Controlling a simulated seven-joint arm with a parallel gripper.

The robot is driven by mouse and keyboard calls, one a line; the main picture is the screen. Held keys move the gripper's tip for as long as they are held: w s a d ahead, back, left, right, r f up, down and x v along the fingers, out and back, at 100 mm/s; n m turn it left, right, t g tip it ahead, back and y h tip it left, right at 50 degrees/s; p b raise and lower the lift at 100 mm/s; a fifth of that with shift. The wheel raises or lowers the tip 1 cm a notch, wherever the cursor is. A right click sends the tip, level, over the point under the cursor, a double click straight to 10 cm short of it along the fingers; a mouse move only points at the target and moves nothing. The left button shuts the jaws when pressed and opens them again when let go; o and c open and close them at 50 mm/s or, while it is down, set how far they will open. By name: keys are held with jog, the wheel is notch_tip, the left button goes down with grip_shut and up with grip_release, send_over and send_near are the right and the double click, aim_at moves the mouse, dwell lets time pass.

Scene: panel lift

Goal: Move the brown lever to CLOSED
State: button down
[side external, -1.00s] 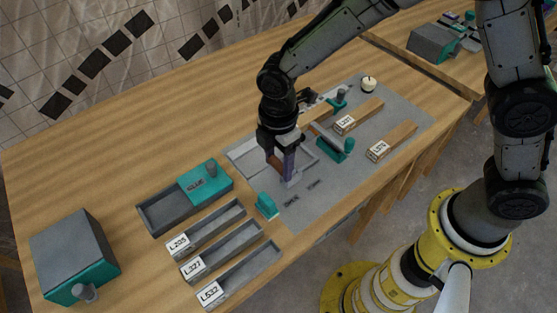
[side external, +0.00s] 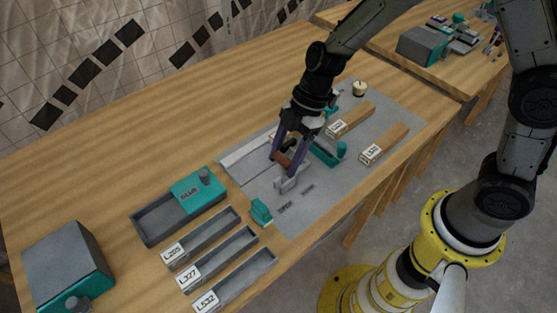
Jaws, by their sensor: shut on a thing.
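The brown lever (side external: 283,158) stands on the grey panel, its brown grip raised above a light grey bracket (side external: 288,183). My gripper (side external: 287,162) has purple fingers and is shut on the lever's brown grip, reaching down from the upper right. The fingers hide part of the lever. Two small dark labels are printed on the panel (side external: 345,195) in front of the bracket; they are too small to read surely, so I cannot tell which one the lever points to.
A teal clamp (side external: 328,153) stands close right of my gripper, and a small teal block (side external: 261,211) at the panel's front left. Two wooden bars with labels (side external: 384,143) lie to the right. Labelled grey trays (side external: 235,277) and a teal-lidded box (side external: 160,217) are left.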

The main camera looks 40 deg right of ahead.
jog(key=shift+d+f+y, duration=0.25)
jog(key=shift+d+y, duration=0.1)
jog(key=shift+d, duration=0.45)
jog(key=shift+d+f+y, duration=0.25)
jog(key=shift+d+y, duration=0.15)
jog(key=shift+d, duration=0.45)
jog(key=shift+d+f+y, duration=0.25)
jog(key=shift+d+y, duration=0.1)
jog(key=shift+d, duration=0.45)
jog(key=shift+f, duration=0.1)
jog(key=shift+c, duration=0.8)
grip_release()
jog(key=v, duration=1.4)
